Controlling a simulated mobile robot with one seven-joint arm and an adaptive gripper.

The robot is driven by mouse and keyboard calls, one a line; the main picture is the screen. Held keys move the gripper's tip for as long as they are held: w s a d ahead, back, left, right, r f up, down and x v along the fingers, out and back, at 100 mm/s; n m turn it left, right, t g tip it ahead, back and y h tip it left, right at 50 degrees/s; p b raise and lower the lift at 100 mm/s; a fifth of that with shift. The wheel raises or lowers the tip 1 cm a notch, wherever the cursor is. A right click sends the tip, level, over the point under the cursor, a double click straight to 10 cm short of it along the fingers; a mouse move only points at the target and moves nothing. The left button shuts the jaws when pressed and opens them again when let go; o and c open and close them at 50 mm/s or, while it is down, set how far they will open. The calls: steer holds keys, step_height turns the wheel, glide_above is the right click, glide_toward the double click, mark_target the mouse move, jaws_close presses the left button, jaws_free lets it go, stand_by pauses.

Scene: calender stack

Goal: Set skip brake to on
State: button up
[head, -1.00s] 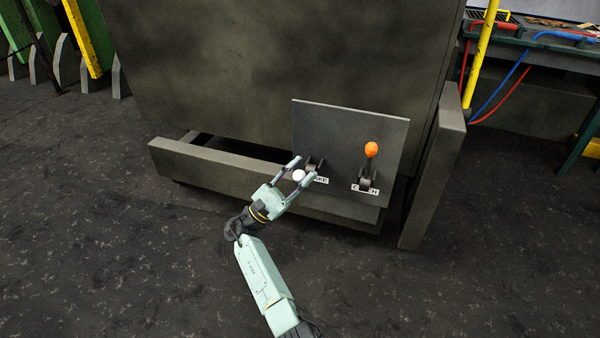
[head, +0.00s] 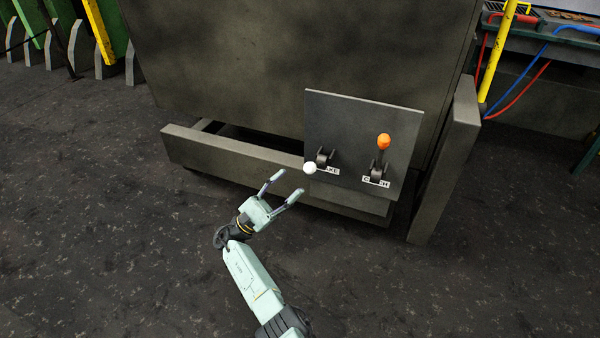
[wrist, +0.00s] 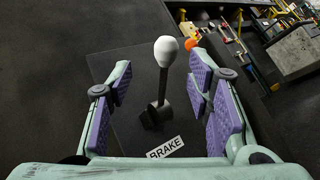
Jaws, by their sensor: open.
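The brake lever has a white knob (head: 310,168) and a dark base (head: 323,156) on a grey panel (head: 350,120). In the head view its knob points down and out toward my gripper. The BRAKE label (wrist: 165,147) is readable in the wrist view and partly covered by the lever in the head view. My gripper (head: 287,183) is open and empty, a little to the left of and below the knob, apart from it. In the wrist view the white knob (wrist: 166,50) and its dark stem stand beyond and between the purple-padded fingers.
A second lever with an orange knob (head: 384,141) points up at the panel's right, above a partly covered label. A low grey beam (head: 235,155) runs left of the panel, and a post (head: 445,160) stands at its right. The floor in front is clear.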

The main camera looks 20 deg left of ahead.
steer(key=shift+v, duration=1.25)
